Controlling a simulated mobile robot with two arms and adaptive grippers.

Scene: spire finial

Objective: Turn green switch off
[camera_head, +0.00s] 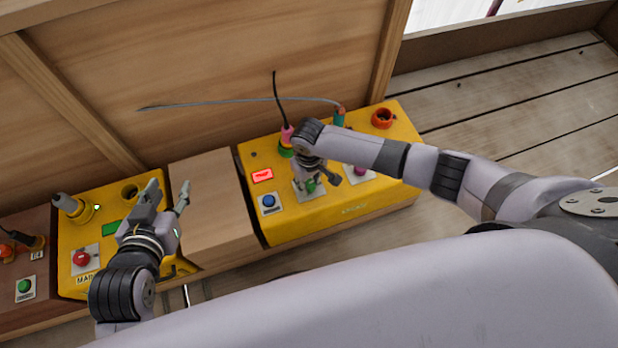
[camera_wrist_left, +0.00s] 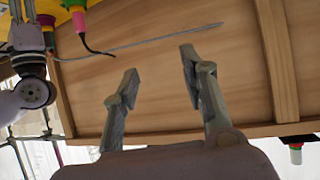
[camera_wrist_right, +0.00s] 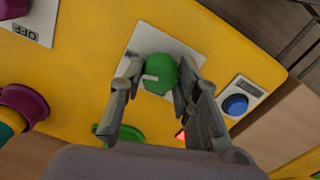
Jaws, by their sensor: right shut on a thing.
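The green switch (camera_head: 311,186) is a round knob on a white plate on the right yellow box (camera_head: 335,211). In the right wrist view the green switch (camera_wrist_right: 161,72) shows a short pale mark on its face. My right gripper (camera_wrist_right: 157,78) has one finger on each side of the knob and is shut on it. The label on its plate is not readable. My left gripper (camera_head: 168,190) is open and empty above the right end of the left yellow box (camera_head: 68,235); the left wrist view shows its fingers (camera_wrist_left: 160,65) spread with nothing between them.
A blue button (camera_head: 268,202) and a lit red display (camera_head: 262,176) are left of the switch. A purple knob (camera_head: 360,170) is to its right. A pink plug (camera_head: 287,134) with a black cable and a red-orange socket (camera_head: 382,118) stand behind. A wooden block (camera_head: 210,195) separates the yellow boxes.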

